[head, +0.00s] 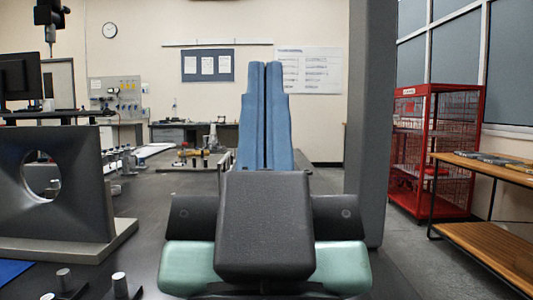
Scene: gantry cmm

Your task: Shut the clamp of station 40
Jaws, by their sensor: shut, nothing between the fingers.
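My gripper (265,66) is in the middle of the head view, with its two long blue fingers pointing up and away. The fingers lie side by side against each other, with only a thin dark line between them, and hold nothing. I cannot make out a clamp or a station 40 label. Several small fixtures (200,155) stand on the dark surface beyond, left of my fingers, too small to tell apart. My gripper and wrist hide the middle of the surface.
A dark plate with a round hole (85,182) stands at the left. Short metal pins (120,284) and a blue mat (12,269) are at front left. A grey column (372,130) rises close on the right. Beyond are a red cage (430,150) and wooden shelf (500,247).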

